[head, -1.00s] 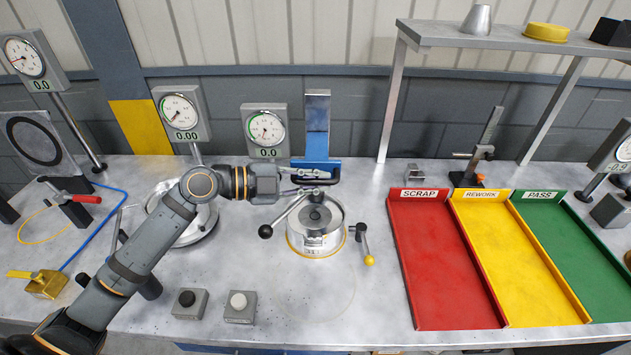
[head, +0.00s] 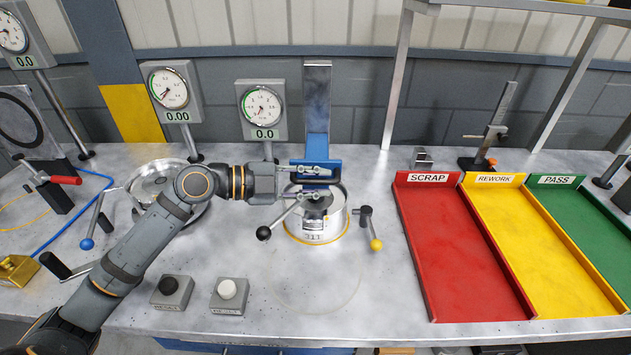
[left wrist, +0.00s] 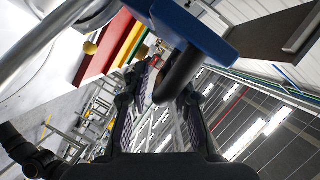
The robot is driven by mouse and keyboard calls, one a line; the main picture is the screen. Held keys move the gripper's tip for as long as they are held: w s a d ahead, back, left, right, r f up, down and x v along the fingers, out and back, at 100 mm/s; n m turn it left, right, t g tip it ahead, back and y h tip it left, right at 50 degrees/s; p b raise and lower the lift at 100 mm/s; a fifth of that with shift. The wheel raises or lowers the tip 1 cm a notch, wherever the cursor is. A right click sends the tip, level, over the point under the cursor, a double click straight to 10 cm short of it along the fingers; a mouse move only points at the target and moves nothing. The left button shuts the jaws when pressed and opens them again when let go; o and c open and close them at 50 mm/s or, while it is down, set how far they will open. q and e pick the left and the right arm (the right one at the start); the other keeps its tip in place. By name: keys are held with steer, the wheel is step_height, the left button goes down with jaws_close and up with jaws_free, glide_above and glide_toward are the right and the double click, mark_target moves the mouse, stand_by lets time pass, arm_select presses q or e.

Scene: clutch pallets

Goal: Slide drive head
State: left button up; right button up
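The drive head is a blue block (head: 316,150) on an upright grey metal column at the back of the bench. It stands above and behind a round silver clutch unit (head: 318,225) with a dark centre. In the left wrist view the blue block (left wrist: 212,35) carries a dark round handle bar (left wrist: 183,75). My left gripper (head: 322,182) is in front of the blue block, above the clutch unit. Its fingers are apart, one on each side of the handle bar; firm contact is not visible. My right gripper is not in view.
A black-knobbed lever (head: 264,233) and a yellow-knobbed lever (head: 376,244) flank the clutch unit. Dial gauges (head: 263,108) stand behind. Red (head: 465,255), yellow and green trays lie right. Two button boxes (head: 229,297) sit in front. The bench front centre is clear.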

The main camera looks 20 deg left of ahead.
arm_select(q)
steer(key=shift+o, duration=0.5)
steer(key=shift+r, duration=0.15)
step_height(320, 180, up, 10)
steer(key=shift+f, duration=0.1)
